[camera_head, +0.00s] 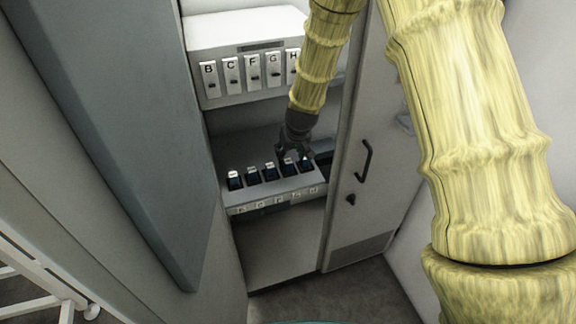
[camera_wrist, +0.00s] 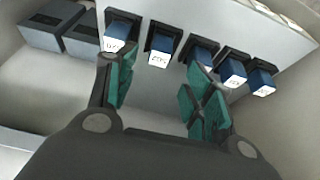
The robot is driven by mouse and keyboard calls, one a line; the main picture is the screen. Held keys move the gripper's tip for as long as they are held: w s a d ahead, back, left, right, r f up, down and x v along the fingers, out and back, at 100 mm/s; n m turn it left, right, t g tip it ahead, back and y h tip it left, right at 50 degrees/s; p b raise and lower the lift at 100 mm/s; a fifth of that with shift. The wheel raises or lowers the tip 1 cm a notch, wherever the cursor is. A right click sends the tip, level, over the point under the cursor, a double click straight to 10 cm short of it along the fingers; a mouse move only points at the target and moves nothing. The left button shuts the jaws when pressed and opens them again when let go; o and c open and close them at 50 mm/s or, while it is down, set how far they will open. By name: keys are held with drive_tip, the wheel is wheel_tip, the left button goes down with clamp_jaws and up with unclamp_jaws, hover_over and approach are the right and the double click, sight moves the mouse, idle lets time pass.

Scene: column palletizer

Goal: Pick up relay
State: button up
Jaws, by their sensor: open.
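Several blue relays with pale label faces stand in a row on a light grey shelf unit (camera_head: 265,199) inside the cabinet. My gripper (camera_head: 296,153) is over the right end of this row in the head view, partly covering it. In the wrist view my gripper (camera_wrist: 160,75) is open and empty, its teal pads apart. The second relay from the left (camera_wrist: 160,46) shows beyond the gap between the fingers. The leftmost relay (camera_wrist: 122,32) is just beyond the left fingertip. The third relay (camera_wrist: 201,52) is partly hidden by the right finger. I cannot tell whether the fingers touch any relay.
Dark grey blocks (camera_wrist: 90,36) sit left of the row in the wrist view. Above the row, a white panel (camera_head: 245,60) carries lettered switches. The cabinet door (camera_head: 370,140) with a black handle is on the right. A grey panel (camera_head: 130,120) is on the left.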

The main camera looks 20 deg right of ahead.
sight(288, 161)
drive_tip(key=shift+p+x, duration=1.25)
drive_tip(key=shift+x, duration=1.6)
drive_tip(key=shift+d, duration=0.1)
drive_tip(key=c, duration=1.1)
drive_tip(key=shift+r, duration=0.1)
